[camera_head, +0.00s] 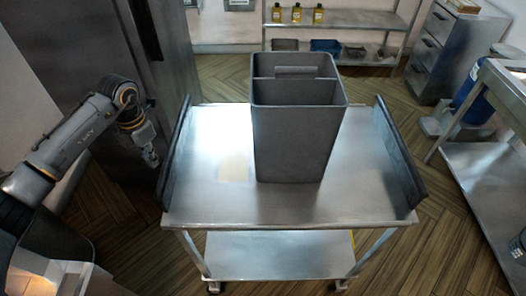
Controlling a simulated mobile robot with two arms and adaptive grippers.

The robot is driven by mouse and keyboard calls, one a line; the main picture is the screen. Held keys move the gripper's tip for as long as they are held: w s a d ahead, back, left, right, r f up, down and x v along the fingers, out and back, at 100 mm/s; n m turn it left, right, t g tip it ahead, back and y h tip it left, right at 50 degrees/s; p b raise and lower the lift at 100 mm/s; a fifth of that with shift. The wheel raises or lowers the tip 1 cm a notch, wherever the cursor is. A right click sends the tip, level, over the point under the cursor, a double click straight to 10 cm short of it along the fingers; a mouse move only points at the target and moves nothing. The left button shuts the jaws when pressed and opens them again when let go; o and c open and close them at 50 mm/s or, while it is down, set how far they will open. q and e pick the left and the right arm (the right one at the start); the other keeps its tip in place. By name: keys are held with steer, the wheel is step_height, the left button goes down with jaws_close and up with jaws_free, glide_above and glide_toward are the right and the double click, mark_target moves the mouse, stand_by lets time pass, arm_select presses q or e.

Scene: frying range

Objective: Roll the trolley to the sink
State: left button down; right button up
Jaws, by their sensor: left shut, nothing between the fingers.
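The metal trolley (215,205) stands in front of me on the wooden floor, with a black bar along its left side and another along its right side. A tall grey bin (295,135) with a divided top stands upright on its upper deck. The lower shelf (280,255) shows below, and casters show at its front. My left gripper (152,160) is shut and empty, just left of the left black bar, and appears apart from it. My right gripper is out of view. I cannot pick out a sink for certain.
A metal shelf (340,17) with several yellow bottles stands at the back. A grey drawer cabinet (440,50) is at the back right. A steel table (500,85) and a blue cylinder (468,98) stand at right. A tall steel cabinet (80,50) is at left. Floor behind the trolley is clear.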

arm_select(q)
steer(key=shift+f, duration=0.1)
step_height(320, 180, down, 6)
steer(key=b, duration=0.5)
stand_by(0.6)
